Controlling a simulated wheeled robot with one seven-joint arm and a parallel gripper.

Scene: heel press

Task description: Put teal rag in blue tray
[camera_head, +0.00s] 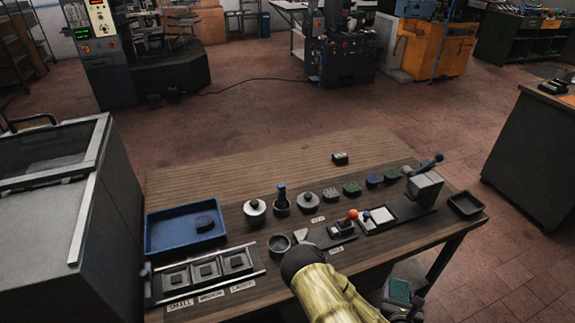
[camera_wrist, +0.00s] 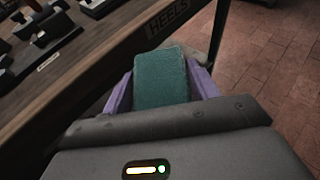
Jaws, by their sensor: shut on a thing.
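The teal rag (camera_wrist: 162,80) is held between the purple fingers of my gripper (camera_wrist: 163,70) in the wrist view. The gripper is shut on it, and the rag stands out past the fingertips. In the head view the rag (camera_head: 399,290) shows as a small teal patch at the bottom right, off the table's front edge. The blue tray (camera_head: 160,247) is on the left part of the table, well apart from my gripper. A dark blue oval piece (camera_head: 204,223) lies in the tray.
A rack with three labelled slots (camera_head: 207,268) stands in front of the tray. Round metal pots (camera_head: 255,207), a small press (camera_head: 425,187) and several small pads occupy the table's middle and right. A black bin (camera_head: 466,204) sits at the right edge. The table's back is mostly clear.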

